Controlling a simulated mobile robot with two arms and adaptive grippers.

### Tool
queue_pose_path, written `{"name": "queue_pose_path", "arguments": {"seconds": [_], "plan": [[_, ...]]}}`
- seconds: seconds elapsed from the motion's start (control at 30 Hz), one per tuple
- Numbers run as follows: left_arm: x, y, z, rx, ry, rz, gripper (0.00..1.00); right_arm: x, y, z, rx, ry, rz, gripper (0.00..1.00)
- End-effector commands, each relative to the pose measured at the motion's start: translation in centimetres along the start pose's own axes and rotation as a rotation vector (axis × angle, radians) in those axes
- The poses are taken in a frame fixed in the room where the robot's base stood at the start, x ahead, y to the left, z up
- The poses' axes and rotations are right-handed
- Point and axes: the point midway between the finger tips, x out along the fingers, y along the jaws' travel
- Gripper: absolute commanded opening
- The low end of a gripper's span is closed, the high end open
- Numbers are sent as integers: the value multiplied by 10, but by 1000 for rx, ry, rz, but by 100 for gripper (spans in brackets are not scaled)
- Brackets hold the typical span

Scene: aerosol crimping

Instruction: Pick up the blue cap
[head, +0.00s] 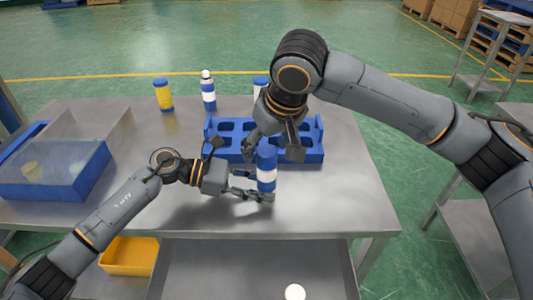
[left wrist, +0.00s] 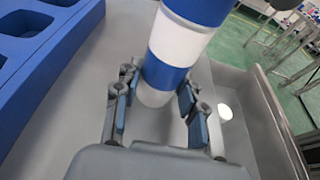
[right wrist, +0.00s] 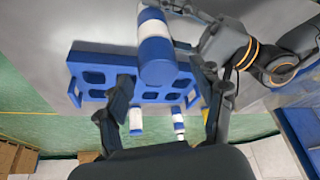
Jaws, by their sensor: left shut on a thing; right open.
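A can with blue and white bands (head: 266,173) stands upright near the table's front. Its blue top end (head: 266,153) looks like the blue cap; it also shows in the right wrist view (right wrist: 157,64). My left gripper (head: 260,186) is shut around the can's lower part; the left wrist view shows the can (left wrist: 180,45) between its fingers. My right gripper (head: 271,149) points down from above, open, with a finger on either side of the can's top. Whether the right fingers touch the top cannot be told.
A blue rack (head: 312,140) with empty pockets stands just behind the can. A yellow can (head: 163,96) and a blue-white can (head: 208,92) stand farther back, a third partly hidden. A blue bin (head: 50,185) is left; a yellow bin (head: 128,256) sits lower. The table's right side is clear.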

Motion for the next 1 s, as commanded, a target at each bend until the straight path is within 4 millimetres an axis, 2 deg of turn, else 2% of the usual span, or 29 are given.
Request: {"name": "queue_pose_path", "arguments": {"seconds": [0.13, 0.37, 0.57, 0.77, 1.0], "plan": [[0, 0, -1, 0, 2, 1, 0, 14, 0, 0, -1, 0, 0, 68], [0, 0, -1, 0, 2, 1, 0, 16, 0, 0, -1, 1, 0, 68], [0, 0, -1, 0, 2, 1, 0, 15, 0, 0, -1, 1, 0, 31], [0, 0, -1, 0, 2, 1, 0, 15, 0, 0, -1, 1, -1, 27], [0, 0, -1, 0, 2, 1, 0, 9, -1, -4, -1, 4, -1, 26]]}}
